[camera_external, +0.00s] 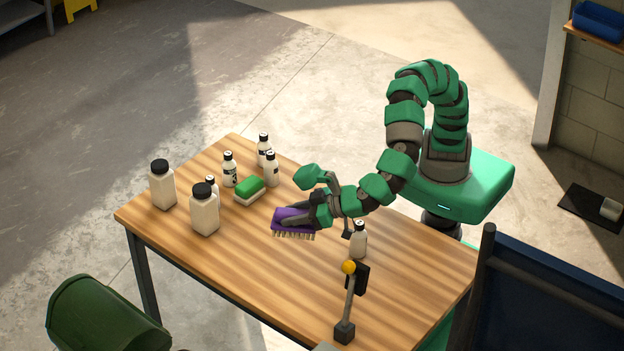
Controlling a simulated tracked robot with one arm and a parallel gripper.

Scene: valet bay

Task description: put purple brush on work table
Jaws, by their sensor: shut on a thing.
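The purple brush (292,221) has a purple back and pale bristles pointing down. It is over the middle of the wooden work table (270,277), and I cannot tell whether its bristles touch the top. My gripper (298,218) reaches in from the right and is shut on the purple brush. The fingers cover part of its back and its right end.
A green and white sponge (249,189) lies left of the brush, near several white bottles with black caps (229,170). Two larger white jars (204,212) stand at the left. A white bottle (358,241) and a yellow-knobbed lever (347,300) stand to the right. The table's front middle is clear.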

